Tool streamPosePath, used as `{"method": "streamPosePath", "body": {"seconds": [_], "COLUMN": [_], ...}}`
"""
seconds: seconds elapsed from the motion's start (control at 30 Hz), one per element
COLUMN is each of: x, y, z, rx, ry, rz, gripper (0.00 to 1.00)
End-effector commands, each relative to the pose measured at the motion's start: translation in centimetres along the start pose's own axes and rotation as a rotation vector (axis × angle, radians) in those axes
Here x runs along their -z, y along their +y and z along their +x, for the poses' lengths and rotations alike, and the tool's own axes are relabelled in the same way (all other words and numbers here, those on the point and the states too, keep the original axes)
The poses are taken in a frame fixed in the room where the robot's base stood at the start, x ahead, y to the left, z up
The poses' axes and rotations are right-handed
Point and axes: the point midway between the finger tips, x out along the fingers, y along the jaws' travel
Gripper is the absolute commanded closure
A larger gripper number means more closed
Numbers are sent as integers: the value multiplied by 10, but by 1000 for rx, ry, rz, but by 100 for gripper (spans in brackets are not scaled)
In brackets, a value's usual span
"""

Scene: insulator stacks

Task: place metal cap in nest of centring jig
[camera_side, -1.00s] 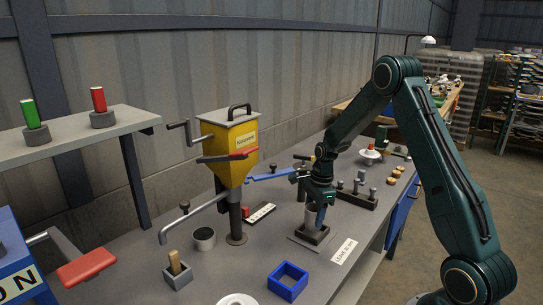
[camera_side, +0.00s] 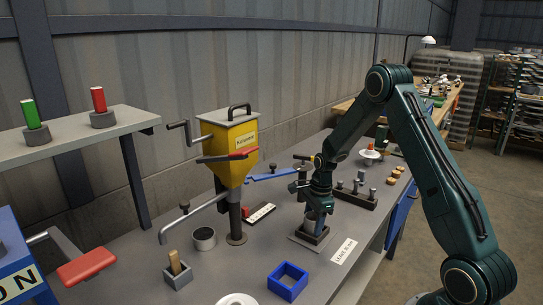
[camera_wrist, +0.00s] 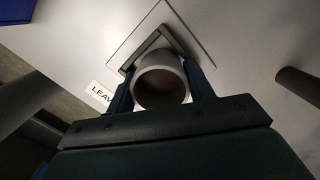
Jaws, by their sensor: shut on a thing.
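The metal cap (camera_wrist: 160,85) is a grey, round, hollow cup. In the wrist view its open rim faces the camera, between the two blue fingers of my gripper (camera_wrist: 163,88), which is shut on it. The centring jig is a square plate (camera_wrist: 196,32) with a dark raised square nest (camera_wrist: 151,42). The cap overlaps the nest in that view. In the side view my gripper (camera_side: 313,220) is directly above the jig plate (camera_side: 297,238), fingers down at the nest. The fingers mostly hide the cap there. I cannot tell whether the cap touches the nest floor.
A white "LEAVE" label (camera_side: 344,252) lies just right of the jig. A dark rack of pegs (camera_side: 357,198) stands close behind it. The yellow hopper (camera_side: 230,145) on its post is to the left.

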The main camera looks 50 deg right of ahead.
Motion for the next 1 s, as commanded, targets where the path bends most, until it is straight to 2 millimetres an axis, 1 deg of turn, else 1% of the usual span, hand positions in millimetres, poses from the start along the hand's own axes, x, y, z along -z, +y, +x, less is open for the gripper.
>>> {"method": "streamPosePath", "body": {"seconds": [0.03,0.27,0.3,0.4,0.77,0.87,1.0], "x": [1,2,2,2,2,2,1], "y": [1,2,2,3,4,4,4], "z": [8,11,12,12,11,8,-2], "rx": [-1,-2,-4,-7,-9,-9,-12], "ry": [1,3,3,3,4,4,3], "rz": [1,1,2,2,2,2,3], "gripper": [81,81,43,26,26,26,26]}}
